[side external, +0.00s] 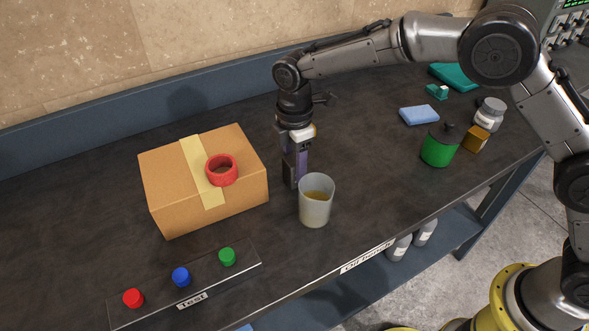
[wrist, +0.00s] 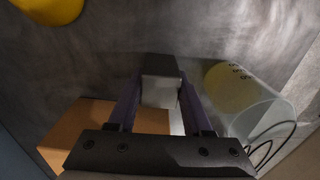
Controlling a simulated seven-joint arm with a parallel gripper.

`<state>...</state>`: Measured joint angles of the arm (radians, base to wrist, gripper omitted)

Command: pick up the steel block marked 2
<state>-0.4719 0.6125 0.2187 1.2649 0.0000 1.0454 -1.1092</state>
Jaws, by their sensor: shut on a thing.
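A grey steel block (wrist: 160,85) sits between the two fingers of my gripper (wrist: 160,100) in the wrist view. The fingers are shut on it. No number can be read on the block from here. In the side external view my gripper (side external: 295,172) points down at the dark bench, between the cardboard box and the beaker. The block is hard to pick out from the fingers there, and I cannot tell whether it touches the bench.
A beaker (side external: 315,208) with yellow liquid stands close to my gripper on the right. A cardboard box (side external: 166,206) with a red tape roll (side external: 222,170) is on the left. Red, blue and green buttons (side external: 181,277) are at the front. A green can (side external: 438,150) stands further right.

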